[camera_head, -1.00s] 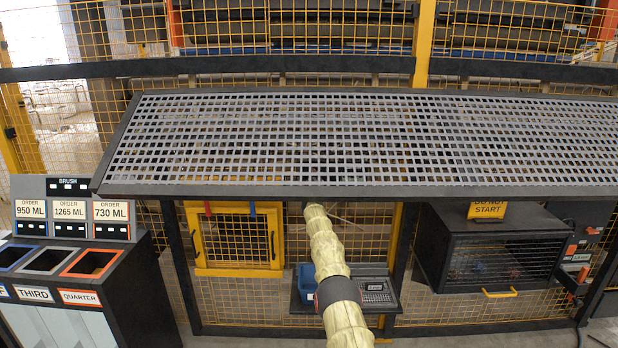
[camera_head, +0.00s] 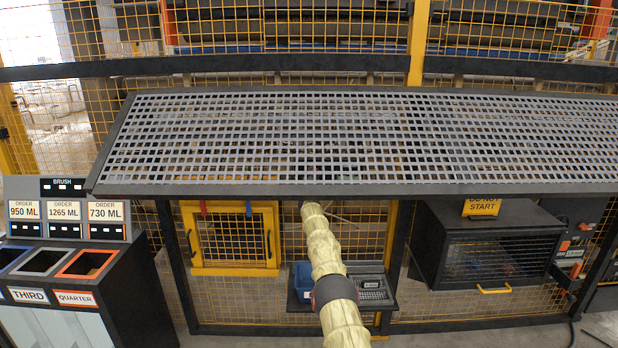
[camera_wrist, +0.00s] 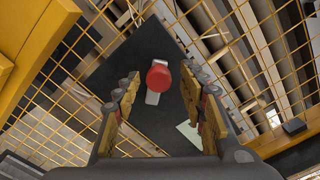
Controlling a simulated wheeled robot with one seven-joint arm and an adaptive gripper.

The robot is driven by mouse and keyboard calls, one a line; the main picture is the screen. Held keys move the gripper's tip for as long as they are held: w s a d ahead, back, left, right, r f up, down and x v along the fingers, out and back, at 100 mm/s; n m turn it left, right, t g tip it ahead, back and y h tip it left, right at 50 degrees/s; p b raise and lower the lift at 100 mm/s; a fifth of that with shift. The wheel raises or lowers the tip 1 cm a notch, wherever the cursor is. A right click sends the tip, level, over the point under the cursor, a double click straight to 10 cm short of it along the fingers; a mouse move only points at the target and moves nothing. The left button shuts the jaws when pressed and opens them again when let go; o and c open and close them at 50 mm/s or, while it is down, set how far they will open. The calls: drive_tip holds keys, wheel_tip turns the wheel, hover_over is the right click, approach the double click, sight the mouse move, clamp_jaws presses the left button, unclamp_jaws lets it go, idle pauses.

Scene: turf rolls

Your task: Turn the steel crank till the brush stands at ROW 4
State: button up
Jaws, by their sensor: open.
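In the wrist view a round red knob (camera_wrist: 158,76) sits on a short pale steel arm (camera_wrist: 153,97), which looks like the crank, against a dark panel (camera_wrist: 130,55). My gripper (camera_wrist: 159,82) is open, with one finger on each side of the knob in the picture. I see no contact with it, and how far off it is I cannot tell. In the head view my arm reaches under the mesh shelf, where my gripper and the crank are hidden. A small display labelled BRUSH (camera_head: 62,182) stands at left. I cannot make out the brush or any ROW marks.
A long mesh shelf (camera_head: 360,188) spans above my arm. A yellow-framed hatch (camera_head: 235,270) and a dark cage box (camera_head: 490,235) stand either side below it. A blue bin (camera_head: 302,275) is beside my arm. Labelled bins (camera_head: 85,263) stand at left. A pale paper (camera_wrist: 190,133) lies on the panel.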

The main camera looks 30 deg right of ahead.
drive_tip(key=shift+s+a, duration=0.1)
idle(0.3)
drive_tip(key=v, duration=1.1)
drive_tip(key=shift+s+a, duration=0.25)
idle(0.5)
idle(0.4)
